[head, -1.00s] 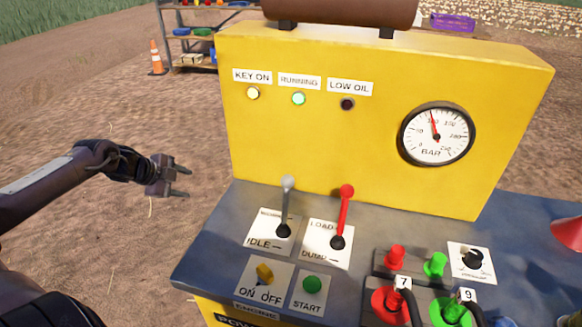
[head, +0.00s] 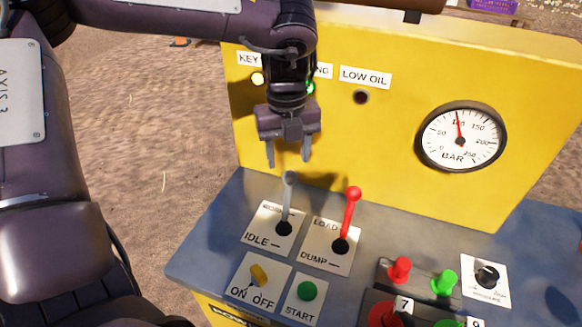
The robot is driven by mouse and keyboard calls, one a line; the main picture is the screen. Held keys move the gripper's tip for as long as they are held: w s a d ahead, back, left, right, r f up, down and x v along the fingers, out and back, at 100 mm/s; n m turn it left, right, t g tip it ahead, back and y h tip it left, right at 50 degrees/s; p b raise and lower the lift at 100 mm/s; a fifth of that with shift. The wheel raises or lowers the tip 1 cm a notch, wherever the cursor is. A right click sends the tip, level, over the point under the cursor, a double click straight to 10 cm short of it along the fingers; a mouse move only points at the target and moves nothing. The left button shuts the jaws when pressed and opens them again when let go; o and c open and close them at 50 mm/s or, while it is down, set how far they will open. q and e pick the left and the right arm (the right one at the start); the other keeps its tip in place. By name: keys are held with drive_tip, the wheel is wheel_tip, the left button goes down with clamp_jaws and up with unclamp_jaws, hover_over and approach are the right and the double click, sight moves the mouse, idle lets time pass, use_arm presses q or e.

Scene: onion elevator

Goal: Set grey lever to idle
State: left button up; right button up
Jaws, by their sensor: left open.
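The grey lever (head: 287,205) stands up from its slot on a white plate marked IDLE at the lower end. Its knob points away from the IDLE mark, toward the yellow panel. My left gripper (head: 289,160) points down just above the grey knob, open and empty, with a finger on either side of it in the picture. I cannot tell whether it touches the knob. My right gripper is not in view.
A red lever (head: 350,215) on the LOAD/DUMP plate stands close on the right. The yellow panel (head: 400,90) with a gauge (head: 461,136) rises behind. A yellow key switch (head: 259,275) and green START button (head: 307,291) lie in front.

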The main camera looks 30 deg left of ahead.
sight(289, 171)
use_arm(q)
wheel_tip(289, 171, down, 5)
drive_tip(key=shift+w+f, duration=0.15)
clamp_jaws()
idle(0.4)
